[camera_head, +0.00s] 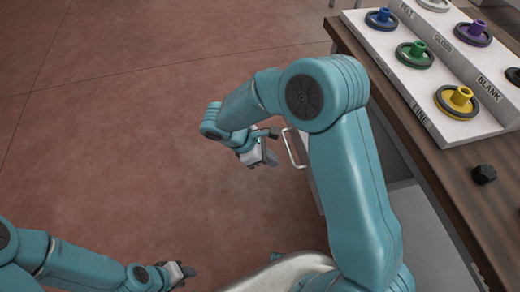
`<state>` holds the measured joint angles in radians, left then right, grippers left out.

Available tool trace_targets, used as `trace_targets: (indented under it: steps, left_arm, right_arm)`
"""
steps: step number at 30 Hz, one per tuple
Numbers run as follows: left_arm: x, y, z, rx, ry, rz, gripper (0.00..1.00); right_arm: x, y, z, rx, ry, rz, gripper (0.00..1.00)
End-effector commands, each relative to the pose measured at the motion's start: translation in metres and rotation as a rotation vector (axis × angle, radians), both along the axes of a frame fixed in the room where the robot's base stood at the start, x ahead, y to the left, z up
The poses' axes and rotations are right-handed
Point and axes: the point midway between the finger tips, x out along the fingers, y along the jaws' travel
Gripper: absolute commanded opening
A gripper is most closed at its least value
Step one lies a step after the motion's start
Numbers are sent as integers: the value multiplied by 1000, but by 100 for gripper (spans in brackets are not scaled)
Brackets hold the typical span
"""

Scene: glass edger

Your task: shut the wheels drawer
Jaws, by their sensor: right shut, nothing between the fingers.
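A pale loop handle (294,148) stands out at the left of the workbench, on what looks like the wheels drawer (312,178). Most of that drawer is hidden behind my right arm, so I cannot tell how far out it is. My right gripper (266,157) is shut and empty just left of the handle, with a small gap seeming to show between them. My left gripper (184,272) is low at the bottom left, over the floor and far from the handle. Its fingers are too small to tell whether they are open or shut.
The wooden bench (420,150) runs down the right side. On it, a stepped white rack (462,128) holds several coloured wheels, with labels such as FELT, GLOSS, BLANK and FINE. A black knob (484,174) is on the bench top. The reddish floor (120,130) at left is clear.

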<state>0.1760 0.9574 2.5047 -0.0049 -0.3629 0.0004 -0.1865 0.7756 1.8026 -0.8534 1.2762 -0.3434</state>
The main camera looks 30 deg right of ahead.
Motion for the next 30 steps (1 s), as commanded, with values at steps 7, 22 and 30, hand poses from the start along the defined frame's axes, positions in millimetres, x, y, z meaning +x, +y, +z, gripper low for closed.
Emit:
trace_targets:
  steps: [7, 22, 30]
  left_arm:
    - [0, 0, 0, 0, 0, 0, 38]
    - [0, 0, 0, 0, 0, 0, 38]
    - [0, 0, -1, 0, 0, 0, 38]
  right_arm:
    - [-13, -31, -19, 0, 3, -1, 0]
    - [-16, -40, -23, 1, 0, 3, 0]
    - [-17, -44, -23, 2, 1, 2, 0]
